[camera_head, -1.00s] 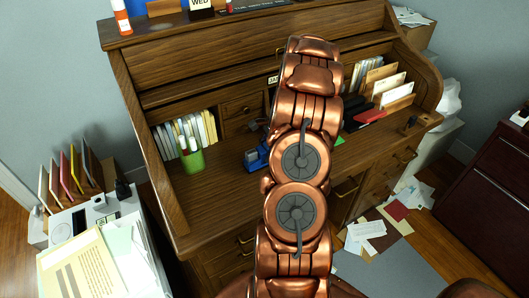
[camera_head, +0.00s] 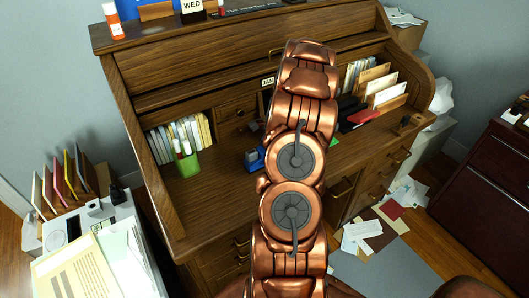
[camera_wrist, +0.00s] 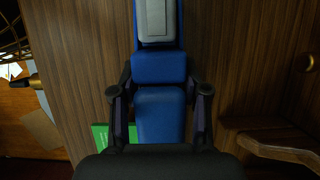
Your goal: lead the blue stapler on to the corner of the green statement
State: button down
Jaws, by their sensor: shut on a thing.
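The blue stapler (camera_wrist: 160,115), with a grey top part, lies lengthwise between the two fingers of my gripper (camera_wrist: 160,98) in the wrist view. The fingers are shut on its sides. In the head view the stapler (camera_head: 254,158) shows on the desk just left of my arm, partly hidden by it. The green statement (camera_wrist: 100,135) shows as a small patch below left of the stapler in the wrist view, mostly hidden by my gripper. A sliver of green (camera_head: 334,141), likely the statement, shows right of my arm. I cannot tell whether stapler and statement touch.
The desktop (camera_head: 215,190) is bare left of the stapler. Red and black items (camera_head: 362,118) and a letter rack (camera_head: 385,90) are on the right. Papers (camera_head: 362,230) lie on the floor.

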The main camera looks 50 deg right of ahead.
jog(key=shift+c, duration=2.4)
grip_release()
jog(key=v, duration=1.2)
